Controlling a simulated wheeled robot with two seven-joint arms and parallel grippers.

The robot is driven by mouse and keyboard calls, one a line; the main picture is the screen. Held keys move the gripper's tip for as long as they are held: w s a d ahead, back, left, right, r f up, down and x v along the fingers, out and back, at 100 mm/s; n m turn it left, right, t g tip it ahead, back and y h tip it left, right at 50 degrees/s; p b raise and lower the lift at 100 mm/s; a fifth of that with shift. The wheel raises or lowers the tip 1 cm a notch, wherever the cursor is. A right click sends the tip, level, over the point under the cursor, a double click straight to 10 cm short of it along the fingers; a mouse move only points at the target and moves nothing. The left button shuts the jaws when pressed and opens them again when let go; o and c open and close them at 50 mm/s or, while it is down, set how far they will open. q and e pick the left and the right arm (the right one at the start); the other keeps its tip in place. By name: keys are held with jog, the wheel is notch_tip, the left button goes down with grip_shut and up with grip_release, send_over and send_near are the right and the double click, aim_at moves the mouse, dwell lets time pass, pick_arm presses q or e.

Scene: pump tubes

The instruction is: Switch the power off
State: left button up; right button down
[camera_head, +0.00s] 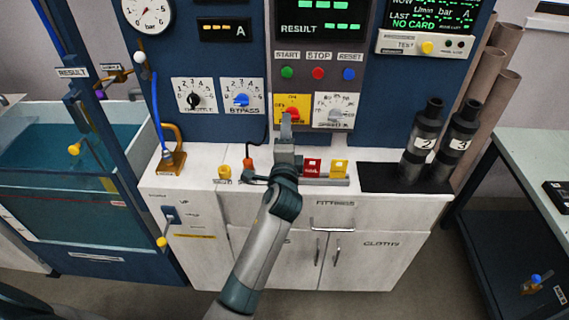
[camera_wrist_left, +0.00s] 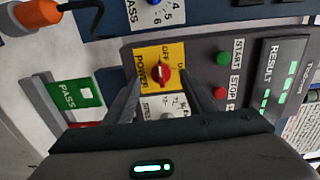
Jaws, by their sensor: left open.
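The power switch is a red rotary knob (camera_head: 293,113) on a yellow plate (camera_head: 281,102) below the start, stop and reset buttons. In the left wrist view the red knob (camera_wrist_left: 163,77) stands on its yellow plate (camera_wrist_left: 146,56), marked POWER and OFF. Which mark the knob points to is too small to tell. My left gripper (camera_head: 286,120) is in front of the lower part of the plate. In the left wrist view its open fingers (camera_wrist_left: 163,88) lie on either side of the knob, with nothing held; contact cannot be told. My right gripper is not in view.
Next to the power plate are a white speed dial (camera_head: 334,108) and a blue bypass knob (camera_head: 241,100). Green (camera_head: 287,73), red (camera_head: 318,74) and blue (camera_head: 348,74) buttons sit above. Coloured tags and two dark cylinders (camera_head: 422,140) stand on the white counter below.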

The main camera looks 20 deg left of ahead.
pick_arm(q)
jog(key=b+v, duration=0.2)
jog(key=v, duration=0.9)
jog(key=shift+s, duration=0.35)
jog(key=shift+d, duration=0.1)
